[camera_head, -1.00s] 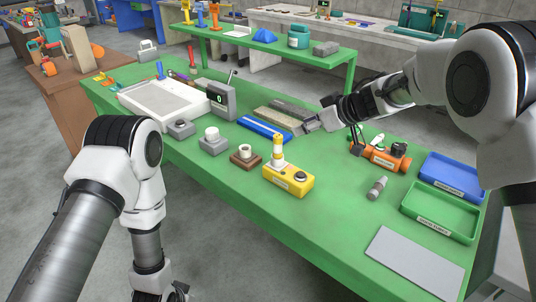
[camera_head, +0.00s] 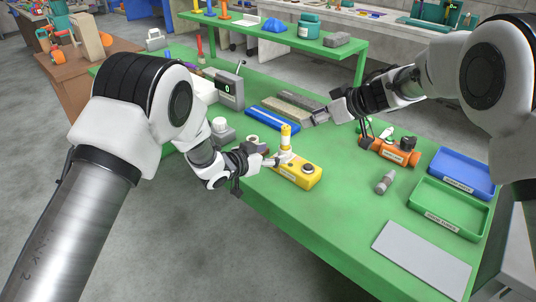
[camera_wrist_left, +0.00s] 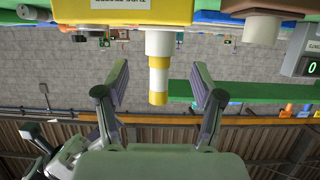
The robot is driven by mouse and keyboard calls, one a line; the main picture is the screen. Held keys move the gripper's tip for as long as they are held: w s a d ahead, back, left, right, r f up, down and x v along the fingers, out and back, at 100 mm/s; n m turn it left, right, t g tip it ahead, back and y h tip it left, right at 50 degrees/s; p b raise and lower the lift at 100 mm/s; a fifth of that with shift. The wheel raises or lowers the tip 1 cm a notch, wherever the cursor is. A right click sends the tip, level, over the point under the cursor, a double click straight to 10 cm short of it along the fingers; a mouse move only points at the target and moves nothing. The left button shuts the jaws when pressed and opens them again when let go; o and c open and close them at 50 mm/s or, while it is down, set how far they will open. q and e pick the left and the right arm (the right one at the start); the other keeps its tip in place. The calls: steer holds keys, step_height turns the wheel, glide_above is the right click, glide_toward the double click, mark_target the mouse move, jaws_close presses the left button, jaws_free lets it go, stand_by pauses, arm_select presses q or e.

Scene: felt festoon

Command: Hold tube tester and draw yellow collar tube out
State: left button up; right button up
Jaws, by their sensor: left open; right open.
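The yellow tube tester (camera_head: 307,177) stands on the green table, with a dark round knob on its top. The tube (camera_head: 286,136), banded white and yellow, stands upright in the tester's white socket. My left gripper (camera_head: 275,161) is open beside the socket and tube. In the left wrist view, which is upside down, the tube (camera_wrist_left: 158,75) shows between the two open fingers (camera_wrist_left: 161,72), with a gap on each side, and the tester (camera_wrist_left: 140,12) is at the top edge. My right gripper (camera_head: 318,118) is open and empty beyond the tester, near a grey block.
Blue (camera_head: 463,167) and green (camera_head: 448,211) trays stand at the right.

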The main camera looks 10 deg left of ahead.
mark_target(281, 151)
arm_select(q)
steer(key=x, duration=0.7)
steer(key=shift+w+d+f, duration=0.1)
steer(key=shift+w, duration=0.05)
jaws_close()
stand_by(0.6)
